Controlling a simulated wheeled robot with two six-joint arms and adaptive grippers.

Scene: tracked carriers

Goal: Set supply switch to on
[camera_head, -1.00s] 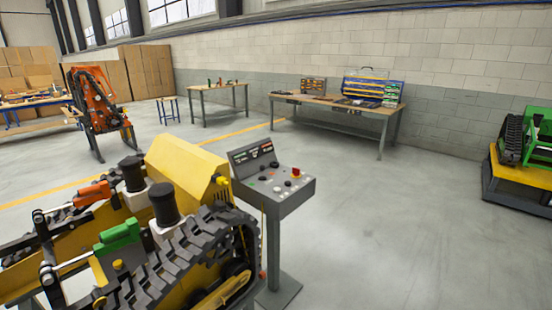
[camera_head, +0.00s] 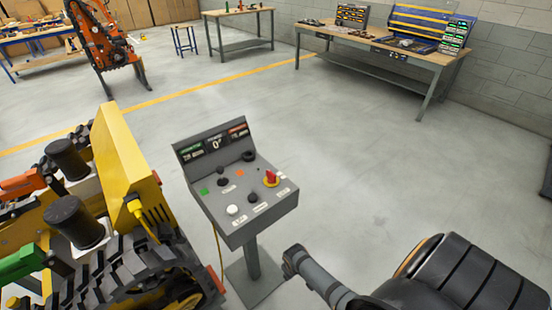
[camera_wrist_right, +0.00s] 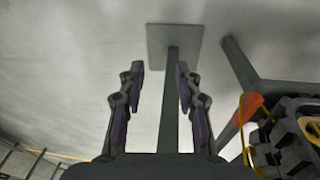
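The grey control console (camera_head: 240,190) stands on a post in the middle of the head view. The labels are too small to read, so I cannot tell for certain which control is the supply switch. My right gripper (camera_wrist_right: 160,70) is open and empty in the right wrist view, with the console post behind its fingers. My right arm shows low and right of the console. My left gripper is not in view.
A yellow tracked carrier (camera_head: 120,155) with black tracks stands close left of the console. A yellow cable hangs between them. A workbench (camera_head: 385,50) stands at the back. The floor right of the console is clear.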

